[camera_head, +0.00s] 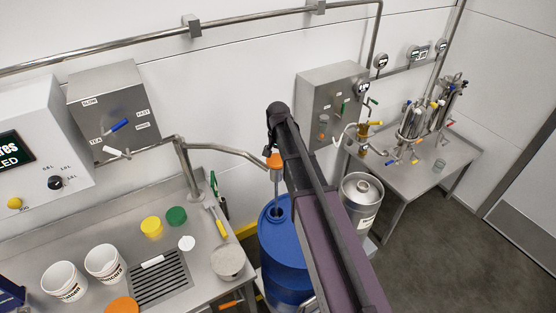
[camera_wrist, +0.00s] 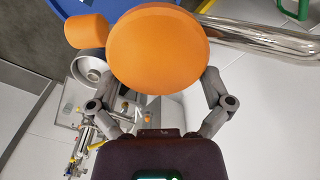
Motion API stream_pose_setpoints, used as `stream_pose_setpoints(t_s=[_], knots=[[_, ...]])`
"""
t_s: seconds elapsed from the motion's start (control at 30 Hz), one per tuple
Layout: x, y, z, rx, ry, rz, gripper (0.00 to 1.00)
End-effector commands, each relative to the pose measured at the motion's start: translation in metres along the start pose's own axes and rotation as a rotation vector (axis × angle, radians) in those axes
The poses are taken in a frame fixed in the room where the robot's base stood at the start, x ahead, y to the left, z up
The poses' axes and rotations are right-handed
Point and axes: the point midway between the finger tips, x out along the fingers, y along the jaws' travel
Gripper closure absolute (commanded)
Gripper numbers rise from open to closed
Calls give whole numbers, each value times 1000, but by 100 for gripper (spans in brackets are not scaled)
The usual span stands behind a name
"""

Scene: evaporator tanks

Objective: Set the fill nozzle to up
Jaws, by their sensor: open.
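The fill nozzle (camera_head: 276,176) hangs at the end of a steel pipe, with an orange handle (camera_head: 273,160) on top. It points down over the opening of a blue drum (camera_head: 282,240). In the wrist view the round orange handle top (camera_wrist: 158,50) is large and close, with a smaller orange lobe at its left. My gripper (camera_wrist: 157,88) is open, its fingers spread on either side of the handle's near edge. Whether they touch it I cannot tell. In the head view my arm hides the gripper and part of the nozzle's right side.
A steel pipe (camera_head: 235,150) runs from the nozzle to the left bench. That bench holds white tubs (camera_head: 63,282), colored lids and a drain grate (camera_head: 160,278). A steel canister (camera_head: 361,200) stands right of my arm. A steel table (camera_head: 445,155) with glassware is farther right.

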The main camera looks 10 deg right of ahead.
Motion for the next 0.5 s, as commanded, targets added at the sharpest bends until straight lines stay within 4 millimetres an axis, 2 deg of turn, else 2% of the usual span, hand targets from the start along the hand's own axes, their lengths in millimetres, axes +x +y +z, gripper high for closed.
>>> stream_pose_setpoints(t_s=[0.33,0.37,0.5], knots=[[1,0,0,0,0,0,0],[1,0,0,0,0,0,3],[1,0,0,0,0,0,45]])
